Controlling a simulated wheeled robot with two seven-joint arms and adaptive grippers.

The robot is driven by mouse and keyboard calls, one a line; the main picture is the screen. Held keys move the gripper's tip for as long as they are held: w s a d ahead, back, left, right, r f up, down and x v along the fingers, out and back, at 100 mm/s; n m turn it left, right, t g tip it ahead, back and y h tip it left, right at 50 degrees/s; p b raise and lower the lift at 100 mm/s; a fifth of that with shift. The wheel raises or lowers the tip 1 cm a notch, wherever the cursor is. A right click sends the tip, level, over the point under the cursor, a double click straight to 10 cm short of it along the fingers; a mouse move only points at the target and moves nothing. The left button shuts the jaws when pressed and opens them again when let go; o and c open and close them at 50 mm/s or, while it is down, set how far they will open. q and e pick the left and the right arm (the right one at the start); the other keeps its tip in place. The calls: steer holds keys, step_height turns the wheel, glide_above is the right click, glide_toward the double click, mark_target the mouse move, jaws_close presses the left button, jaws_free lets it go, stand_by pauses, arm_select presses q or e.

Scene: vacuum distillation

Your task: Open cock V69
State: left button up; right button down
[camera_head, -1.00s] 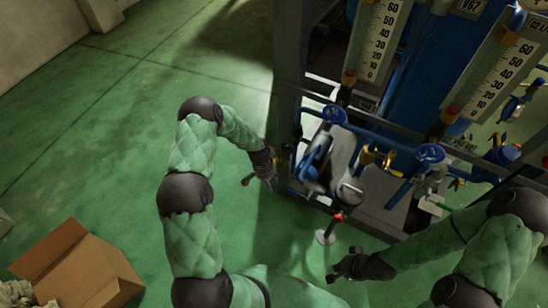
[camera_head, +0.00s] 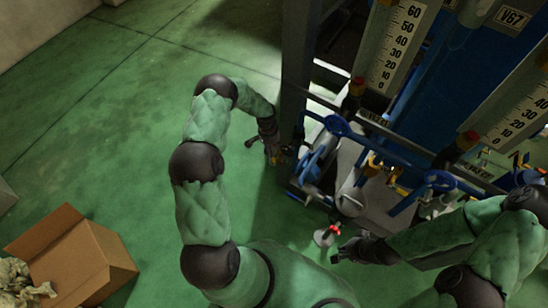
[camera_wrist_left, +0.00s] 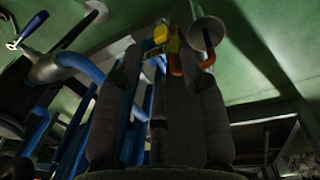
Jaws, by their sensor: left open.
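My left gripper (camera_head: 262,150) is open beside the lower left corner post of the blue rig. In the left wrist view its fingers (camera_wrist_left: 160,75) are spread. My right gripper (camera_head: 352,248) appears open and empty, low in front of the rig.
A red-topped fitting (camera_head: 333,231) stands near my right gripper. An open cardboard box (camera_head: 75,262) lies at lower left.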

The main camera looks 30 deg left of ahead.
mark_target(274, 161)
arm_select(q)
steer(key=f, duration=0.2)
steer(key=f+b, duration=0.1)
steer(key=f, duration=0.2)
steer(key=d+f+b, duration=0.1)
steer(key=f, duration=0.2)
steer(key=shift+f, duration=0.15)
